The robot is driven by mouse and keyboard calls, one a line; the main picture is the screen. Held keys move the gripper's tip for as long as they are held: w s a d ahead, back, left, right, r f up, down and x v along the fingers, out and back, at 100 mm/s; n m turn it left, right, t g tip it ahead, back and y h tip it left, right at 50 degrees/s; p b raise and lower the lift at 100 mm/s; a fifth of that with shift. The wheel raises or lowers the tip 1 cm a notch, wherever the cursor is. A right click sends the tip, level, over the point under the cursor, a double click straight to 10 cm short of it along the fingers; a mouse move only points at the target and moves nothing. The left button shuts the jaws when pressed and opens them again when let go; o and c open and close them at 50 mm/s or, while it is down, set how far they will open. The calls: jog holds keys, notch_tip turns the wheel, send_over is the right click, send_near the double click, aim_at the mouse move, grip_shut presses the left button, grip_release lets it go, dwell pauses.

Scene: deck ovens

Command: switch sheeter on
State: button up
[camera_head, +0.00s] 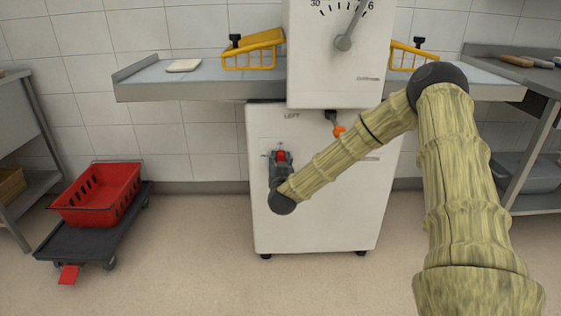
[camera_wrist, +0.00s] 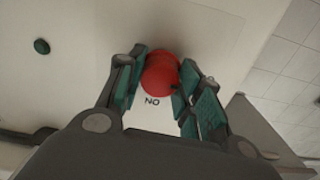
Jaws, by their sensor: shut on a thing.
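The sheeter (camera_head: 330,205) is a white machine with a dial head and a grey belt table (camera_head: 180,80) to either side. My gripper (camera_head: 280,158) is at the left of its front panel, below the label "LEFT". In the wrist view my gripper (camera_wrist: 160,82) is shut on a round red knob (camera_wrist: 160,75), with a finger on each side of it. The letters "NO" show on the panel just below the knob. A small dark green button (camera_wrist: 41,46) sits apart on the panel to the left.
An orange knob (camera_head: 339,131) hangs under the dial head, close to my arm. Yellow guards (camera_head: 252,50) stand on the belt tables. A red crate (camera_head: 98,196) on a dark trolley (camera_head: 95,232) is at the left. The floor in front is clear.

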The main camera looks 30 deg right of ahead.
jog(key=shift+d+f+m, duration=0.1)
jog(key=shift+f+m, duration=0.05)
jog(key=shift+m, duration=8.35)
jog(key=o, duration=1.1)
jog(key=shift+s+d, duration=0.1)
jog(key=shift+c, duration=0.2)
jog(key=shift+a, duration=0.2)
